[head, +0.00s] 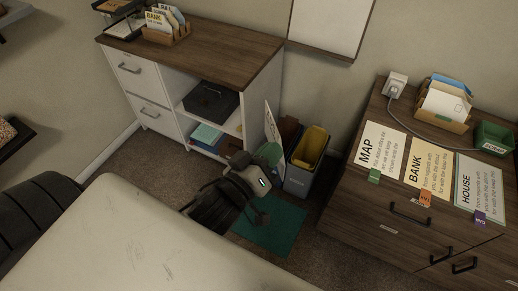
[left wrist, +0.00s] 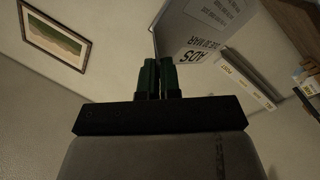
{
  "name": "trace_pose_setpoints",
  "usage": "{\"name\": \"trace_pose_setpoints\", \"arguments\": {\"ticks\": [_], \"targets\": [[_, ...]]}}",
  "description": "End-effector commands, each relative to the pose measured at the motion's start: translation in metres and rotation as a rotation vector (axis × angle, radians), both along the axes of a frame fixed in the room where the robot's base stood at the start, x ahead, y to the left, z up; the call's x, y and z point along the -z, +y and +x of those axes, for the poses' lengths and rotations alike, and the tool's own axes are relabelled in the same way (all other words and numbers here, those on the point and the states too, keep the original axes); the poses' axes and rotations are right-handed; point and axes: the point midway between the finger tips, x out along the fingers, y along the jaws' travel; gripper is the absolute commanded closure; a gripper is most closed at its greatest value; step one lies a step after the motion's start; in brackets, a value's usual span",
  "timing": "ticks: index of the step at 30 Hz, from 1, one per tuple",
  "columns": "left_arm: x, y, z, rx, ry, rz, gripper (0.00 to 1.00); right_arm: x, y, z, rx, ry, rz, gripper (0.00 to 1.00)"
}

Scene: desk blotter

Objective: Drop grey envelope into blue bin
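My left gripper (head: 270,152) reaches away from me toward the gap between the two cabinets. Its dark green fingers (left wrist: 157,78) are close together in the left wrist view. The grey envelope (head: 271,123) is a pale sheet standing almost edge-on at the fingertips. In the left wrist view the envelope (left wrist: 205,35) carries printed text, with its lower edge at the fingers. The blue bin (head: 296,183), grey-blue with a small label, stands on the floor just right of the gripper. A yellow thing shows in its top. The envelope is up left of the bin, apart from it. My right gripper is not in view.
A white cabinet (head: 150,92) with a wooden top stands left of the bin. A dark wooden dresser (head: 360,205) with labelled sheets stands to its right. A green mat (head: 270,230) lies on the carpet in front. A pale table (head: 130,240) fills the foreground.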

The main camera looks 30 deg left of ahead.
Motion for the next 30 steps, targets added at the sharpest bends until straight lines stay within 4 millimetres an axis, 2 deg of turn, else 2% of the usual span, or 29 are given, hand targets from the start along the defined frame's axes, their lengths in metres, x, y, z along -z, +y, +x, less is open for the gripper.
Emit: {"name": "trace_pose_setpoints", "arguments": {"ticks": [3, 12, 20, 22, 23, 26, 30], "targets": [[-0.020, -0.023, 0.008, 0.124, -0.010, 0.008, 1.00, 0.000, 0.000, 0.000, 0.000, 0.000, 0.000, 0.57], [-0.055, -0.069, 0.022, 0.372, -0.004, 0.007, 1.00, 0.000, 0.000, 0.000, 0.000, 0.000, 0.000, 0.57], [-0.070, -0.091, 0.028, 0.489, -0.001, 0.005, 1.00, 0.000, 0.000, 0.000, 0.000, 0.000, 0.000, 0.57], [-0.071, -0.093, 0.028, 0.503, 0.003, 0.004, 1.00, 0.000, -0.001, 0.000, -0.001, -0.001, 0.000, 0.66], [-0.072, -0.094, 0.029, 0.507, 0.002, 0.005, 1.00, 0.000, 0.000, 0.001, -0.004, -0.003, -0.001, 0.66], [-0.072, -0.095, 0.029, 0.513, 0.004, 0.004, 1.00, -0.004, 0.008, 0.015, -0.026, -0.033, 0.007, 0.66], [-0.072, -0.095, 0.029, 0.513, 0.004, 0.004, 1.00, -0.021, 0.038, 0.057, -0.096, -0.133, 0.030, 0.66]]}}
